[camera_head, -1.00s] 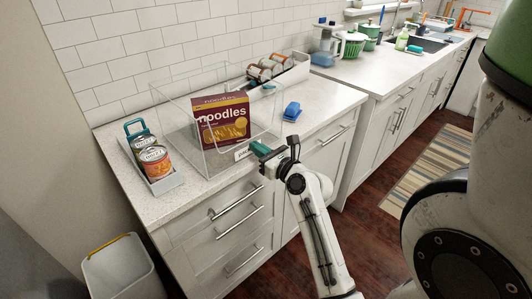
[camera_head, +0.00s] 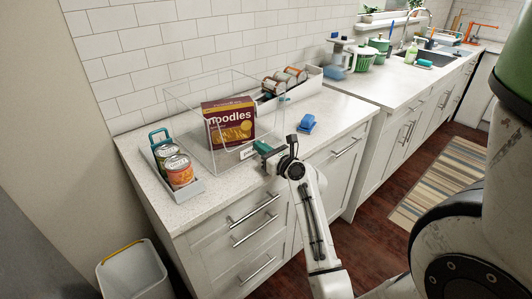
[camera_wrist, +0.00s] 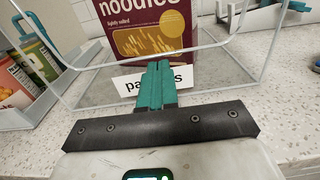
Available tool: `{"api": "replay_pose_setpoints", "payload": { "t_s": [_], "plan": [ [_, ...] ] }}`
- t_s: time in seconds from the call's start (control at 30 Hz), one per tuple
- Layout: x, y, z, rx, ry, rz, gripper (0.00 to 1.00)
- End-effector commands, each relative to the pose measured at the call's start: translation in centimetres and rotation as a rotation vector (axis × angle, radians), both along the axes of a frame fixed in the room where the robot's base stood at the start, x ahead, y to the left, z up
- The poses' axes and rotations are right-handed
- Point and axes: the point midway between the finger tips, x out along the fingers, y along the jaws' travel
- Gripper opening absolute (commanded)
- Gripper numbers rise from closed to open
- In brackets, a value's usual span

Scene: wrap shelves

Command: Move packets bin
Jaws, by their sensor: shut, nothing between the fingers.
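The packets bin (camera_head: 222,163) is a clear, see-through box on the white counter. A dark red noodles box (camera_head: 229,123) stands inside it. A white label (camera_wrist: 152,79), partly covered by my fingers and reading "pa…s", is on the bin's front near its bottom. My gripper (camera_head: 262,148) is at the bin's front right side, by the label. In the wrist view its teal fingers (camera_wrist: 156,84) are together with nothing between them, in front of the label. I cannot tell whether they touch the bin.
A grey tray of cans (camera_head: 195,190) with a teal handle stands close on the bin's left. A white bin with jars (camera_head: 309,83) is behind on the right. A blue object (camera_head: 307,124) lies right of the bin. Counter to its right is mostly clear.

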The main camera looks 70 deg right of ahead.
Motion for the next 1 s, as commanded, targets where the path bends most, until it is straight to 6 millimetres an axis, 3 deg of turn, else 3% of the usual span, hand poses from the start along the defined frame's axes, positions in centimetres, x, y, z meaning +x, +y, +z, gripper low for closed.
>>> {"api": "replay_pose_setpoints", "payload": {
  "t_s": [0.4,0.6,1.0],
  "plan": [
    [8.0,-4.7,0.1,0.000,-0.002,0.003,0.00],
    [10.9,-6.6,0.0,-0.001,-0.002,0.001,0.00],
    [12.1,-7.3,0.0,-0.001,0.001,0.001,0.00]
  ]
}}
